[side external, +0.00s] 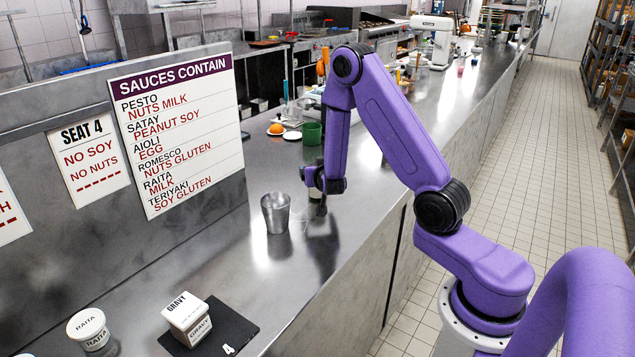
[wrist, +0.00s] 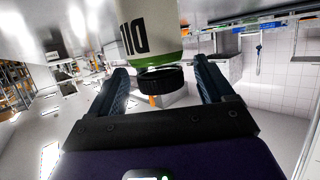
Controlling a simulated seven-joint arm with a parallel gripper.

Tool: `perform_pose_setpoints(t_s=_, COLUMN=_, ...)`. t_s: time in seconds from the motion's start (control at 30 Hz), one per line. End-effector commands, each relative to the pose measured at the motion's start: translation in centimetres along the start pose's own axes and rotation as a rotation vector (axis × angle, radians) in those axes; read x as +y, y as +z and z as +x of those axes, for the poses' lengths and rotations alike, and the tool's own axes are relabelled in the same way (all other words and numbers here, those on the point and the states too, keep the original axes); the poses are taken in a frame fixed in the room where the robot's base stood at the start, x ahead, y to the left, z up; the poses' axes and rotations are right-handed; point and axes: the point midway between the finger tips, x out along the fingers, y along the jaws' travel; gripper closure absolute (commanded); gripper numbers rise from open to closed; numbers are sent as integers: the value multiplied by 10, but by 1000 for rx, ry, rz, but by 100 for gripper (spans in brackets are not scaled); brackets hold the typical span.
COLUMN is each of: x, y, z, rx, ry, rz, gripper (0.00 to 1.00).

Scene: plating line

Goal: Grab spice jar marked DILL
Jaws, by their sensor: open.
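The spice jar (wrist: 150,35) fills the top middle of the wrist view. It is white with a green band and a black lid (wrist: 160,80). Its dark lettering appears upside down and partly cut off, and seems to read DILL. My gripper (wrist: 160,68) is open, with one finger on each side of the lid. I cannot tell whether either finger touches it. In the side external view my gripper (side external: 325,184) points down over the steel counter, and a small greenish part of the jar (side external: 317,208) shows just below it.
A metal cup (side external: 276,214) stands close to the left of my gripper. A GRAVY box (side external: 188,318) on a black mat (side external: 232,325) and a RAITA tub (side external: 88,328) are in front. A sign panel (side external: 180,135) borders the left.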

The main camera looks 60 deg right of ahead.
Motion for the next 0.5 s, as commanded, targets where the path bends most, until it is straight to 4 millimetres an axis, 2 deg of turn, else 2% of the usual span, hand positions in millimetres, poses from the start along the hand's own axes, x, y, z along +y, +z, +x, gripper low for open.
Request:
perform_pose_setpoints(t_s=0.1, x=1, y=0, z=18, rx=1, ry=2, rz=1, gripper=19)
perform_pose_setpoints(t_s=0.2, x=0, y=0, z=27, rx=0, ry=1, rz=1, gripper=19)
perform_pose_setpoints(t_s=0.5, x=0, y=0, z=31, rx=1, ry=0, rz=-1, gripper=19)
